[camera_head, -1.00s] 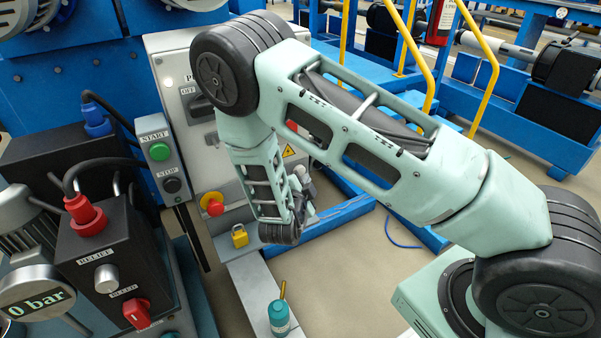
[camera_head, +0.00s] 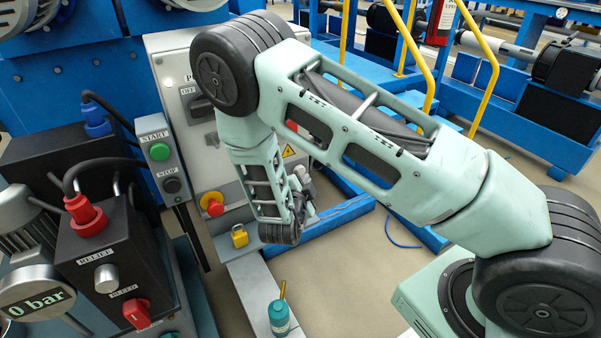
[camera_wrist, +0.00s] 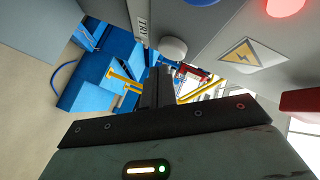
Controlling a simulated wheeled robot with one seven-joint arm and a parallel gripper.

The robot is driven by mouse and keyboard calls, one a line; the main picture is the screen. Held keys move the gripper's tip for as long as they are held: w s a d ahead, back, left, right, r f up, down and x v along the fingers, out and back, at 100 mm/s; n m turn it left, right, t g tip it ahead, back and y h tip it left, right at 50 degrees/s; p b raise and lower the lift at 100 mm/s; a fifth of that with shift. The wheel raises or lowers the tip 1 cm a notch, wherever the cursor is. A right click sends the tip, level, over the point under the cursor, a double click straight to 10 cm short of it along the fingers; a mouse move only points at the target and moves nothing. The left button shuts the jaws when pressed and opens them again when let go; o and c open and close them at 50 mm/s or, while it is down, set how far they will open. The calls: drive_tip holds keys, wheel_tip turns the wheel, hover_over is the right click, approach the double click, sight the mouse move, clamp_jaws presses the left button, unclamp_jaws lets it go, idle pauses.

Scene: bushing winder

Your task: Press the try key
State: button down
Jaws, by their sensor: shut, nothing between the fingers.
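The try key (camera_wrist: 173,48) is a round whitish button in the wrist view. It sits beside a small plate lettered TRY (camera_wrist: 143,24) on a grey panel. My gripper (camera_wrist: 160,72) is shut and empty, its fingertips just below the key in the picture. I cannot tell whether they touch it. In the head view my arm hides the key, and my wrist hangs in front of the grey control cabinet (camera_head: 172,68).
Around the key are a blue button (camera_wrist: 200,2), a lit red lamp (camera_wrist: 286,6) and a yellow warning triangle (camera_wrist: 240,54). The head view shows a red emergency knob (camera_head: 212,204), a yellow padlock (camera_head: 239,237) and a START/STOP box (camera_head: 163,161).

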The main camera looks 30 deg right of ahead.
drive_tip(key=shift+w, duration=0.1)
drive_tip(key=shift+w, duration=0.35)
drive_tip(key=shift+w, duration=0.4)
idle(1.0)
drive_tip(key=shift+s, duration=0.85)
drive_tip(key=s, duration=0.5)
drive_tip(key=shift+a, duration=0.1)
idle(0.7)
